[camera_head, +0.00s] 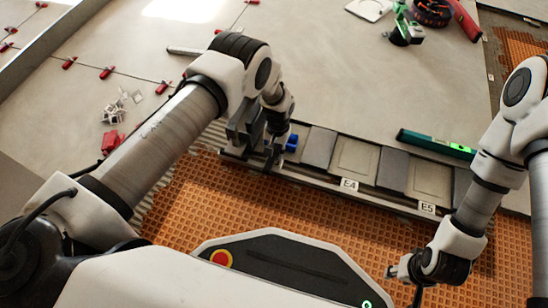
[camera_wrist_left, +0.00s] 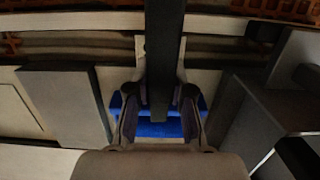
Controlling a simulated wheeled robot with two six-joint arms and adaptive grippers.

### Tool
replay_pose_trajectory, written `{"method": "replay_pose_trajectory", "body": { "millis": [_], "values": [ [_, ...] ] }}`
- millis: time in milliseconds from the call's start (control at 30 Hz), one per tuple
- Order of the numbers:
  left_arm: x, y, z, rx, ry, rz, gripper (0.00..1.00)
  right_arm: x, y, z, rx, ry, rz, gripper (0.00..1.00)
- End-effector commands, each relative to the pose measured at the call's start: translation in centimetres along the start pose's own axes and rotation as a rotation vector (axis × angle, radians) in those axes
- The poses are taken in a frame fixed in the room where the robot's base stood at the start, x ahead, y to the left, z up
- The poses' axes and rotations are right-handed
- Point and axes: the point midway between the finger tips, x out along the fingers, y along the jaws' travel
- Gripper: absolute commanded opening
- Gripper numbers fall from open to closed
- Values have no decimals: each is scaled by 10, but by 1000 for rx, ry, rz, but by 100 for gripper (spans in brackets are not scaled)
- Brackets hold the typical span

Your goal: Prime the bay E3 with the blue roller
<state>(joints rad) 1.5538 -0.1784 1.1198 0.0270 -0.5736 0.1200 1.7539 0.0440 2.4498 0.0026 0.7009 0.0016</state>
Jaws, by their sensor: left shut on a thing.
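My left gripper (camera_head: 268,150) is shut on the dark handle (camera_wrist_left: 164,55) of the blue roller (camera_head: 292,142). In the left wrist view the roller's blue sleeve (camera_wrist_left: 160,129) lies crosswise behind the fingers, over the bay left of E4 in the head view. That bay's own label is hidden behind my arm, but its place in the row fits E3. The sleeve is low over the bay; I cannot tell whether it touches. My right gripper (camera_head: 398,268) hangs over the orange mat at lower right; its fingers are too small to read.
Bay E4 (camera_head: 355,157) and bay E5 (camera_head: 431,180) lie to the right, between dark grey tiles (camera_head: 319,147). A green spirit level (camera_head: 437,144) lies behind the row. Red clips (camera_head: 112,141) and white pieces lie at left. The floor behind the row is mostly clear.

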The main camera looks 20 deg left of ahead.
Motion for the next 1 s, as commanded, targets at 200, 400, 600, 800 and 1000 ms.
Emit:
{"method": "replay_pose_trajectory", "body": {
  "millis": [200,400,600,800,1000],
  "values": [
    [-1,0,-3,0,1,0,0,2,0,0,0,0,0,40],
    [1,0,-6,-1,1,0,0,7,0,0,0,0,0,40],
    [2,0,-17,-1,2,0,0,23,0,0,0,0,0,40],
    [2,0,-27,-1,1,0,0,36,0,0,0,0,0,40],
    [-1,0,-29,-1,0,0,0,36,0,0,0,0,0,40]
  ]
}}
